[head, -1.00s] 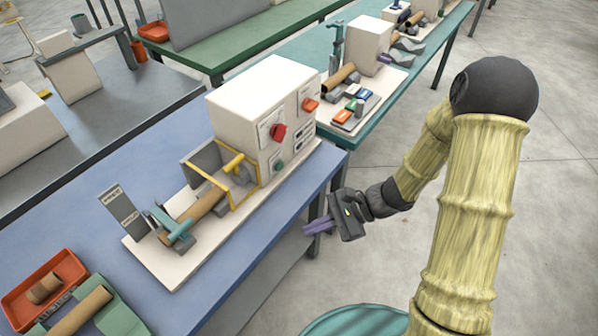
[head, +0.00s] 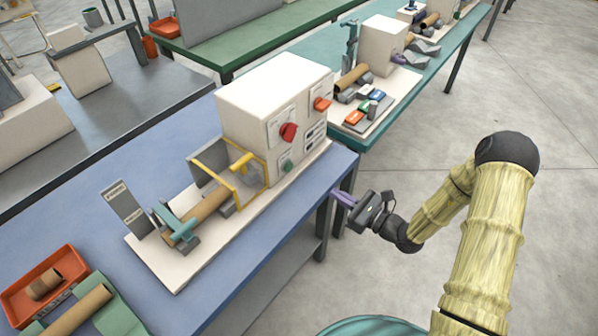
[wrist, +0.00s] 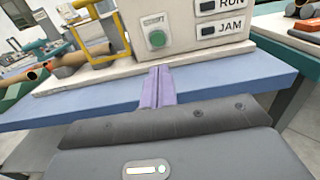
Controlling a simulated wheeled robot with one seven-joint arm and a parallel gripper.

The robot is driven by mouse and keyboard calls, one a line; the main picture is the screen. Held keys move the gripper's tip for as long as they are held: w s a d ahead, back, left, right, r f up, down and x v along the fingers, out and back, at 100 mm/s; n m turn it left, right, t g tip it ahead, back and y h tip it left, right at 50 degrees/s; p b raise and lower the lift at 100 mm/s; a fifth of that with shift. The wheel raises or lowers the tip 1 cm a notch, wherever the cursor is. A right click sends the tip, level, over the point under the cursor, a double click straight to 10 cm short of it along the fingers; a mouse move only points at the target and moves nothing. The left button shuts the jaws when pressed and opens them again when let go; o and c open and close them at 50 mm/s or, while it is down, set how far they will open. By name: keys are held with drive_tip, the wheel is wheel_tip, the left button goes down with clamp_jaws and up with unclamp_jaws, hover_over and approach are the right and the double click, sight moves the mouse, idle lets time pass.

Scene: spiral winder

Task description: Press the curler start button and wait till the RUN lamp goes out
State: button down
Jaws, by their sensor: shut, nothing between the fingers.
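The curler is a cream box (head: 262,95) on a pale base plate on the blue table. Its green start button (head: 288,166) sits low on the front panel and also shows in the wrist view (wrist: 157,39). The RUN lamp (wrist: 207,6) is a dark window above the JAM window (wrist: 208,30); it looks unlit in the wrist view. A yellow guard frame (head: 240,178) stands over a brown tube (head: 208,206). My gripper (head: 337,194), with purple fingers, is shut and empty beside the table edge. In the wrist view its fingers (wrist: 158,80) point toward the panel, below the button and apart from it.
A red knob (head: 289,131) and an orange-red button (head: 322,104) are on the same panel. An orange tray (head: 78,254) and a green holder with a tube lie at lower left. A teal table (head: 400,105) stands behind. The floor at right is open.

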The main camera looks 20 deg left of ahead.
sight(291, 167)
drive_tip(key=shift+a, duration=0.1)
drive_tip(key=p+x, duration=0.2)
drive_tip(key=x, duration=1.1)
drive_tip(key=shift+a+p, duration=0.2)
drive_tip(key=shift+p, duration=0.1)
drive_tip(key=shift+w+a, duration=0.15)
drive_tip(key=shift+a, duration=0.05)
